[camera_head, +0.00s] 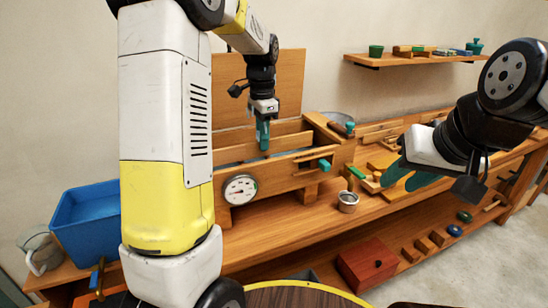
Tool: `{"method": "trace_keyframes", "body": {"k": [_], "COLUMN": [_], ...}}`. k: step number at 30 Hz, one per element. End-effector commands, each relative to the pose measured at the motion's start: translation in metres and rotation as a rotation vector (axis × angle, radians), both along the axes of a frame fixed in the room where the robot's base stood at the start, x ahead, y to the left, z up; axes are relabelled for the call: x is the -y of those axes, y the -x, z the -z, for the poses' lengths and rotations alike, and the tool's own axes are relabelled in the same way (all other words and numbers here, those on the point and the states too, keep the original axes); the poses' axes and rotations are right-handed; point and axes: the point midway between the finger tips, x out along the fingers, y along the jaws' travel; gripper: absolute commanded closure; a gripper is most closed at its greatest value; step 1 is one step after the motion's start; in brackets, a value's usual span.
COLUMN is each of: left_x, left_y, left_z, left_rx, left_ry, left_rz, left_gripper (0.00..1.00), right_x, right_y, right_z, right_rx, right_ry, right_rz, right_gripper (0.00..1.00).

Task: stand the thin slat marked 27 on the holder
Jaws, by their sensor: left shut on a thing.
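My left gripper (263,138) points down over the wooden box with the dial, its teal fingers close together. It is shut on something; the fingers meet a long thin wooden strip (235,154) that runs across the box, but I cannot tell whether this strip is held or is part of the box. No number 27 is readable on any piece, and I cannot tell which piece is the holder. My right gripper (407,178) is at the right, its teal fingers apart and empty, above the bench.
The wooden box (285,185) carries a round dial (240,189) and a teal knob (325,164). A metal cup (348,202) stands to its right. A blue bin (88,215) is at the left, a red-brown box (367,264) below. A wall shelf (420,60) holds small items.

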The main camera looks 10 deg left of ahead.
Motion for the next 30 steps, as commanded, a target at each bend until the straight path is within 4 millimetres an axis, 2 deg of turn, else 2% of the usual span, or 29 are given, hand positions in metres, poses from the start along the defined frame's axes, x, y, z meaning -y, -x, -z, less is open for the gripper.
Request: {"method": "trace_keyframes", "body": {"k": [30], "left_x": [0.0], "left_y": [-0.001], "left_z": [-0.072], "left_rx": [0.001], "left_ry": [0.0], "left_rz": [-0.001], "left_gripper": [1.0], "right_x": [0.0], "right_y": [0.0], "right_z": [0.0], "right_rx": [0.0], "right_ry": [0.0], "right_rz": [0.0], "right_gripper": [0.66]}}
